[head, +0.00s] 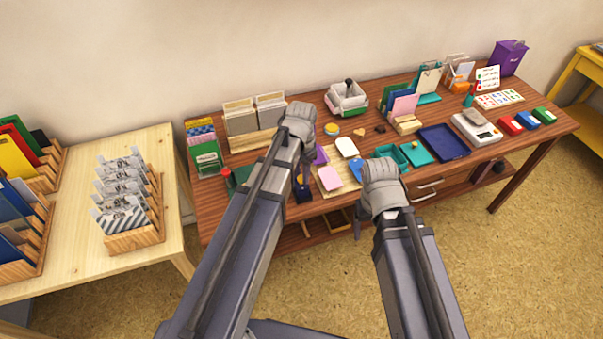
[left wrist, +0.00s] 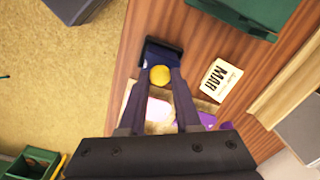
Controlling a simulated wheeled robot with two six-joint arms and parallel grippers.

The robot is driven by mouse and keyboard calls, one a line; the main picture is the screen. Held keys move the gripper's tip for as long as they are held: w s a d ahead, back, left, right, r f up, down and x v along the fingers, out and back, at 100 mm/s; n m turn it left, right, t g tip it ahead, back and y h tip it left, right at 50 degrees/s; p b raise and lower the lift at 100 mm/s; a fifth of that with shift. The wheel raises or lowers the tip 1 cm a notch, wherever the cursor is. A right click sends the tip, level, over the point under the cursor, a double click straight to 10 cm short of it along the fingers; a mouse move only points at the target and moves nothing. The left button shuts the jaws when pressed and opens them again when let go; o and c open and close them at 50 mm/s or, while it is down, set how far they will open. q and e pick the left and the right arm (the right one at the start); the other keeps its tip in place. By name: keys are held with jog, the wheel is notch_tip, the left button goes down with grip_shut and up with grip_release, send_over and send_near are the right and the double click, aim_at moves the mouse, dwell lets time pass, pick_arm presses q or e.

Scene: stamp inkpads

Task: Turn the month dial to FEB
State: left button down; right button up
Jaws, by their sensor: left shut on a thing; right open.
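A dark blue dater block (left wrist: 152,56) with a round yellow dial (left wrist: 160,75) lies near the table's front edge in the left wrist view. My left gripper (left wrist: 161,77) has its two dark fingers shut on the yellow dial. In the head view the dark block (head: 303,190) shows below my left gripper (head: 300,178). No month marking on the dial can be read. My right gripper (head: 382,190) is open over the table's front edge; its fingertips are mostly hidden behind its grey housing.
A cork-coloured mat (head: 325,184) with pink and white pads lies right of the block. A dark green box (left wrist: 250,12) stands nearby. A teal tray (head: 388,152) and blue tray (head: 442,140) lie further right. Card racks line the table's back.

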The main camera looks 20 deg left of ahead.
aim_at(301, 178)
pick_arm(q)
jog(key=shift+m, duration=0.8)
jog(key=c, duration=0.6)
grip_release()
jog(key=shift+r, duration=0.15)
notch_tip(301, 178, up, 8)
jog(key=p, duration=0.8)
jog(key=shift+f, duration=0.2)
